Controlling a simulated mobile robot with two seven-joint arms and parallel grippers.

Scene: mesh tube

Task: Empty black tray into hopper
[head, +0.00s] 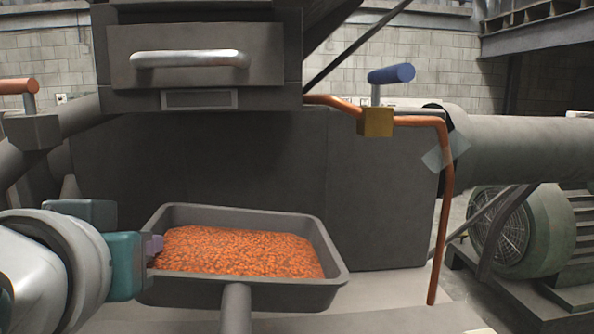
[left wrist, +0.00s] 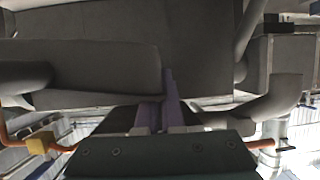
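The black tray (head: 335,268) is in the lower middle of the head view, level, with a layer of orange pellets (head: 240,252) in it. My left gripper (head: 152,247) is at the tray's left wall. One purple finger shows over the rim there; the other is hidden in the head view. In the left wrist view the purple fingers (left wrist: 158,115) are close together, apparently with the tray's edge between them. My right gripper is not in view. I cannot tell surely which part is the hopper.
A dark metal box with a silver bar handle (head: 190,59) overhangs behind the tray. An orange pipe (head: 443,200) with a yellow, blue-handled valve (head: 376,122) runs down at the right. A grey post (head: 236,308) is at the tray's front. A green motor (head: 523,230) stands far right.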

